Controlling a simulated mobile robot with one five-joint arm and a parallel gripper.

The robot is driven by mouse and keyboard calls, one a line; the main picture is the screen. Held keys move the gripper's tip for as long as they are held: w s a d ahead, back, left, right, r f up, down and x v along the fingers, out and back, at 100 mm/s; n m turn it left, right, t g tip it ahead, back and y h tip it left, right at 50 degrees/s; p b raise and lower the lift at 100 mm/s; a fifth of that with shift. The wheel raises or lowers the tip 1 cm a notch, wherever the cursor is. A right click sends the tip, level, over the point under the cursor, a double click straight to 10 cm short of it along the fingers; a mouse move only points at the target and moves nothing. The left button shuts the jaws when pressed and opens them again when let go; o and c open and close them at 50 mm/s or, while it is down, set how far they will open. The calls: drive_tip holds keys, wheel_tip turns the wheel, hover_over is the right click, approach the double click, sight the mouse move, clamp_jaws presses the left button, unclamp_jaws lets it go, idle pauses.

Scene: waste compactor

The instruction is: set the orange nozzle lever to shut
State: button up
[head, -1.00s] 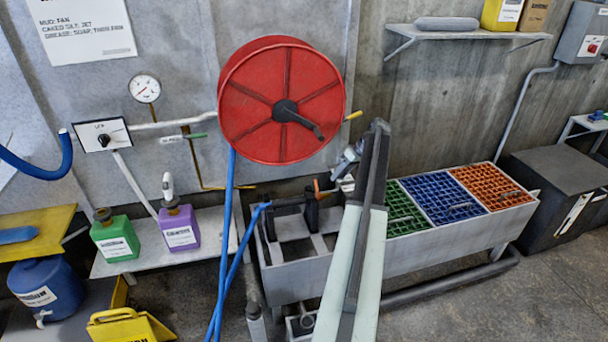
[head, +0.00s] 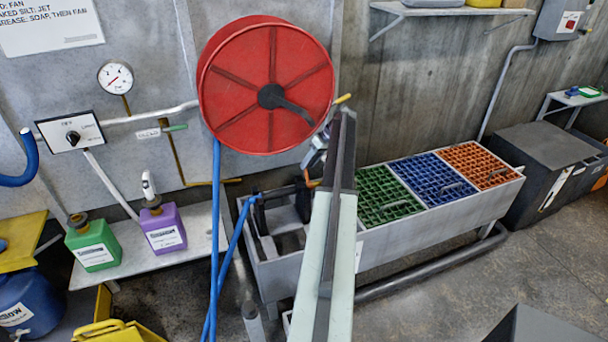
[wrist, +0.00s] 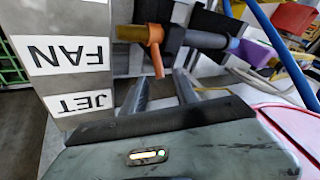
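The orange nozzle lever (wrist: 157,56) hangs from an orange collar on a dark horizontal nozzle (wrist: 205,40) in the wrist view. Its tip points down the picture toward the space between my fingers. My gripper (wrist: 161,80) is open, one finger on each side of the lever's line; I cannot tell whether either finger touches it. A grey plate beside the nozzle carries FAN (wrist: 68,54) and JET (wrist: 84,102) labels, upside down. In the head view a small orange bit of the lever (head: 313,183) shows beside my arm, which hides most of the gripper.
The nozzle sits in a grey trough (head: 420,238) with green, blue and orange grates. A red hose reel (head: 240,85) with a blue hose (head: 214,240) hangs above left. Green (head: 92,245) and purple (head: 163,230) jugs stand on a shelf to the left.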

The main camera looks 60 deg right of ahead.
sight(305, 171)
drive_tip(key=b+x, duration=0.2)
drive_tip(key=x, duration=0.1)
drive_tip(key=shift+a+f, duration=0.1)
drive_tip(key=shift+f, duration=0.3)
drive_tip(key=shift+r, duration=0.15)
clamp_jaws()
idle(0.8)
